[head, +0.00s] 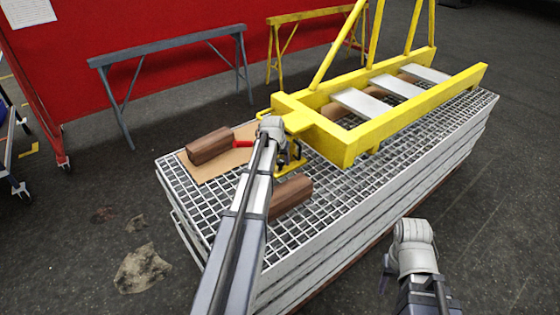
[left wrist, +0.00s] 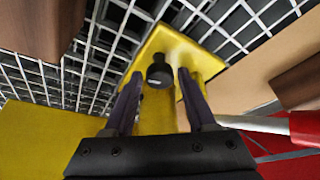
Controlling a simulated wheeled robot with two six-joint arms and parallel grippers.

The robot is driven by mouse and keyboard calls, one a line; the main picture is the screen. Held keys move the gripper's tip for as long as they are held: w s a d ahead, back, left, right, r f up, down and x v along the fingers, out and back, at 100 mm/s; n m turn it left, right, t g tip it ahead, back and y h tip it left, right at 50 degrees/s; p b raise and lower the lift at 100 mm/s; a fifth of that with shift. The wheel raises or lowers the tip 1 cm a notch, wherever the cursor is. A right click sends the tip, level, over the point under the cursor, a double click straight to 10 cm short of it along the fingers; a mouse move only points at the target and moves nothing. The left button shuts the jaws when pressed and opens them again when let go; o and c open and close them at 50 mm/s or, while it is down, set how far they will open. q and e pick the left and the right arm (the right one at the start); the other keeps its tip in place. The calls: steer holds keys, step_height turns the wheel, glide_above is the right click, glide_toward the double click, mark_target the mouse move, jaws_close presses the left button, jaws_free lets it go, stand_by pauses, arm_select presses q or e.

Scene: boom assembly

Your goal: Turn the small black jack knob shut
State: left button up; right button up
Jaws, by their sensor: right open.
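The small black jack knob (left wrist: 158,72) shows in the left wrist view, in front of the yellow base plate of the jack (left wrist: 188,50). My left gripper (left wrist: 160,80) is open. Its two dark fingers stand on either side of the knob, with a small gap visible on each side. In the head view my left gripper (head: 287,158) points down by the near end of the yellow boom frame (head: 345,145), and my arm hides the knob there. My right gripper (head: 387,272) is at the lower right, off the grating stack and empty.
A grating stack (head: 232,222) carries the boom frame. A wood block (head: 290,196) lies close to my left arm. Another brown block (head: 210,146) and a red handle (head: 243,144) lie on cardboard (head: 213,170). Grey and yellow trestles stand behind.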

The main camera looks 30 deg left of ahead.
arm_select(q)
jaws_close()
steer(key=shift+m+h, duration=0.6)
steer(key=shift+m, duration=0.9)
steer(key=shift+o, duration=1.5)
jaws_free()
steer(key=shift+r, duration=0.1)
steer(key=p+v, duration=0.7)
steer(key=shift+s+r, duration=0.25)
steer(key=shift+a, duration=0.1)
